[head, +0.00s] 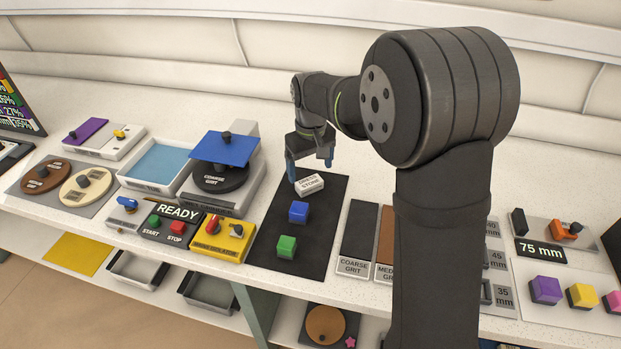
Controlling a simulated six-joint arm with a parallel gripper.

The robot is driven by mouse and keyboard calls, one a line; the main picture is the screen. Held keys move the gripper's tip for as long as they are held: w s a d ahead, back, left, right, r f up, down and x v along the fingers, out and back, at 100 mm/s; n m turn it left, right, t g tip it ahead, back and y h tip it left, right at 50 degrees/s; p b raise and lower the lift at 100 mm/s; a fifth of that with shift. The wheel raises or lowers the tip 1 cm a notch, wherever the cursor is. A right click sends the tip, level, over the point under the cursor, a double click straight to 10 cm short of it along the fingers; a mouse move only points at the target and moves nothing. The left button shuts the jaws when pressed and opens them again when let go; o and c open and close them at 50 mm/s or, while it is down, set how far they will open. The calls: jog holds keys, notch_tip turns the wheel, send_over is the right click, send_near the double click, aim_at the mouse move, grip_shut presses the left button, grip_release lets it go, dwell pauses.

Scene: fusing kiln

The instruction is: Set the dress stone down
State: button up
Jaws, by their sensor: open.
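The dress stone (310,186) is a small pale block with dark lettering on its top. From this view I cannot tell whether a finger touches the stone.
A blue cube (298,212) and a green cube (286,246) sit on the same mat in front of the stone. Left of the mat stands the wheel grinder (221,178) with a blue plate on top.

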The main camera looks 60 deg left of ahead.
aim_at(310, 183)
notch_tip(310, 183, up, 6)
jog(key=shift+r, duration=0.2)
jog(key=shift+f, duration=0.15)
notch_tip(310, 183, down, 12)
jog(key=shift+r, duration=1.8)
jog(key=shift+f, duration=0.15)
